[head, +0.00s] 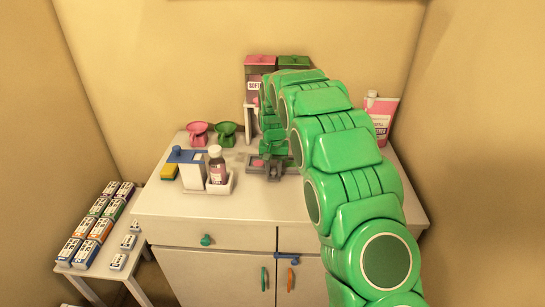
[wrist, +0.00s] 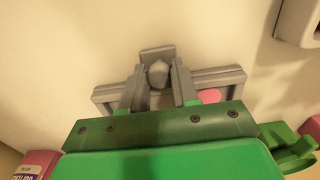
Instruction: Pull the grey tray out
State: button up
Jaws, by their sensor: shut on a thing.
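The grey tray (wrist: 225,76) is a shallow piece with a raised rim on the pale counter top, with a pink round thing (wrist: 209,96) in it. A grey knob (wrist: 158,74) stands at the tray's side and sits between the two grey fingers of my gripper (wrist: 156,80). The gripper is shut on this knob. In the head view the tray (head: 254,171) lies below the pink and green dispenser boxes, and my gripper (head: 274,171) is at it. My green arm hides part of the tray and the area behind it. The gripper body covers the tray's lower part in the wrist view.
A white-and-pink detergent bottle (head: 381,117) is at right. The front counter is clear.

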jog(key=shift+s, duration=3.3)
jog(key=o, duration=0.8)
notch_tip(320, 180, up, 8)
